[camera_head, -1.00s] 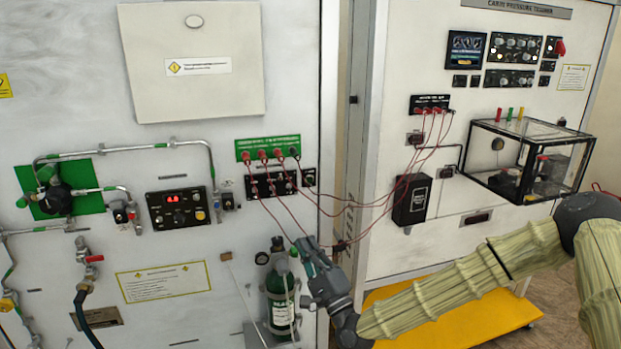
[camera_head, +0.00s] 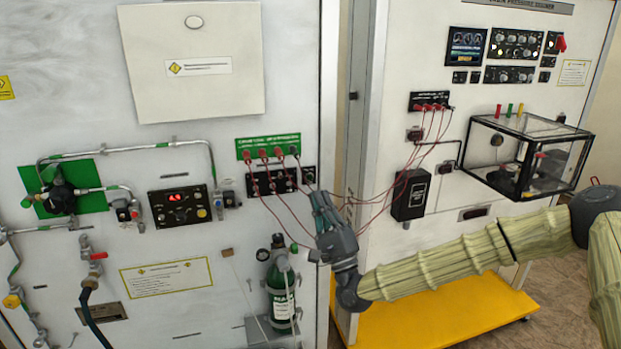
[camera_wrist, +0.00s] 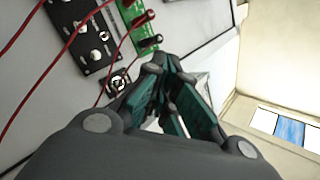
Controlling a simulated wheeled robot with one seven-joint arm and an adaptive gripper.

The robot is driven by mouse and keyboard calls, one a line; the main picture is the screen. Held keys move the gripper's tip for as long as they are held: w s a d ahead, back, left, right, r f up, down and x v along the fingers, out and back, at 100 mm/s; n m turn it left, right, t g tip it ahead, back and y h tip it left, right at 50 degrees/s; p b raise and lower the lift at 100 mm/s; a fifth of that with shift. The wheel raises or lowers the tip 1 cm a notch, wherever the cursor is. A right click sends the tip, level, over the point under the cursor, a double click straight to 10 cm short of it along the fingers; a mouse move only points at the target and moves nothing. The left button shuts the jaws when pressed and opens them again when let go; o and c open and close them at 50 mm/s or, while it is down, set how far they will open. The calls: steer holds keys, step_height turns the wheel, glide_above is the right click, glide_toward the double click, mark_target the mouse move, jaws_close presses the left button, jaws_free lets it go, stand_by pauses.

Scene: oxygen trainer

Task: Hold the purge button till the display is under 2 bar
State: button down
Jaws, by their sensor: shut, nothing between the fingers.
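The black control panel with the red lit display (camera_head: 177,197) sits on the left white cabinet. Its digits are too small to read for certain. Small knobs and a yellow button (camera_head: 202,213) show on its face; I cannot tell which control is the purge button. My gripper (camera_head: 317,192) is shut and empty, in front of the cabinet's right edge, well to the right of the display panel. In the wrist view my gripper (camera_wrist: 165,65) has its fingertips together beside a small round fitting (camera_wrist: 117,82) on the cabinet face, with no clear contact.
A green oxygen bottle (camera_head: 281,285) stands below. Pipes and a regulator (camera_head: 58,197) are at left. A clear box (camera_head: 545,140) juts from the right cabinet.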

steer(key=shift+w+a+b, duration=0.2)
steer(key=shift+w+a, duration=0.2)
steer(key=shift+w, duration=0.85)
steer(key=shift+w+a+b, duration=0.15)
steer(key=shift+w+a, duration=0.25)
steer(key=shift+w, duration=0.8)
steer(key=shift+w+a+b, duration=0.2)
steer(key=shift+w+a, duration=0.2)
steer(key=shift+w, duration=0.85)
steer(key=shift+w+a+f+b, duration=0.1)
steer(key=shift+w+b, duration=0.15)
steer(key=shift+b, duration=0.3)
steer(key=shift+w+a+b, duration=0.2)
steer(key=shift+w+b, duration=0.3)
steer(key=shift+b, duration=0.2)
steer(key=shift+s, duration=0.15)
stand_by(1.1)
steer(key=shift+s+d+b, duration=0.25)
steer(key=shift+s+b, duration=0.2)
steer(key=shift+s, duration=0.15)
steer(key=shift+s+d+b, duration=0.25)
steer(key=shift+s, duration=0.55)
steer(key=shift+s+d+b, duration=0.25)
steer(key=shift+s+d, duration=0.05)
steer(key=shift+s, duration=0.5)
steer(key=shift+s+d+b, duration=0.25)
steer(key=shift+s, duration=0.55)
